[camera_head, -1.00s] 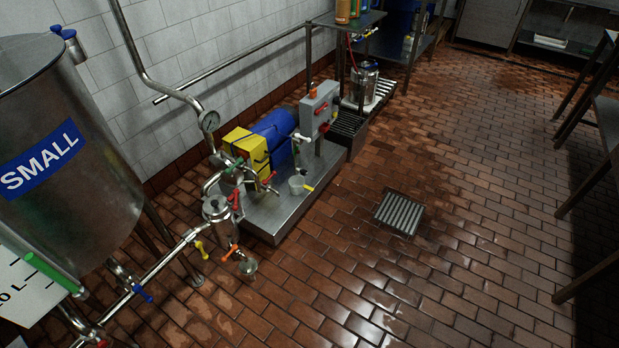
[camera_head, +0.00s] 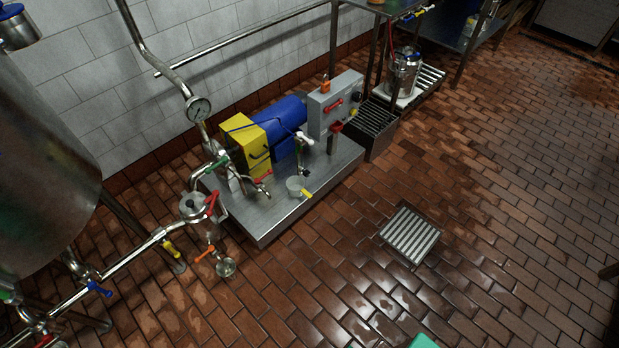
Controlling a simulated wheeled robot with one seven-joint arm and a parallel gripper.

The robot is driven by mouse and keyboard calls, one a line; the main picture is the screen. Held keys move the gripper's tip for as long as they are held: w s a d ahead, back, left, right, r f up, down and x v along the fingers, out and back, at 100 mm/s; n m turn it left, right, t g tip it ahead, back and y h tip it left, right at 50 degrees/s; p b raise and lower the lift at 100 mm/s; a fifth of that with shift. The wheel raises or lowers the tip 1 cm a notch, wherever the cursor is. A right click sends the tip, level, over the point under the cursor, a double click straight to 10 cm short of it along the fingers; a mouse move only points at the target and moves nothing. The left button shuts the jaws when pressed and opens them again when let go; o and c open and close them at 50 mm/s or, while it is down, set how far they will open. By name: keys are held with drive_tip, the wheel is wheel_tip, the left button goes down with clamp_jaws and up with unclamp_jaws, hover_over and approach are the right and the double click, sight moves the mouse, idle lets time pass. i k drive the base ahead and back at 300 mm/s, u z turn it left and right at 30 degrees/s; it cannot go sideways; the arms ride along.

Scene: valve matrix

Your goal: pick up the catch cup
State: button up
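The catch cup, which I take to be the small pale cup (camera_head: 295,186) with a yellow handle, stands upright on the steel platform (camera_head: 273,226). It is near the platform's front edge, just below a small tap (camera_head: 303,169). Its inside is too small to make out. My gripper is not visible in this view, so I cannot tell its distance from the cup.
A yellow and blue pump unit (camera_head: 276,124) and a grey control box (camera_head: 334,103) stand behind the cup. Pipes with coloured valve handles (camera_head: 211,205) are to the left. A floor drain grate (camera_head: 409,235) lies at right on open brown tiles.

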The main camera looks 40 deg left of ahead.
sight(295, 184)
drive_tip(key=z, duration=0.05)
drive_tip(key=i, duration=1)
drive_tip(key=u, duration=1.5)
drive_tip(key=i, duration=0.5)
drive_tip(key=z, duration=0.1)
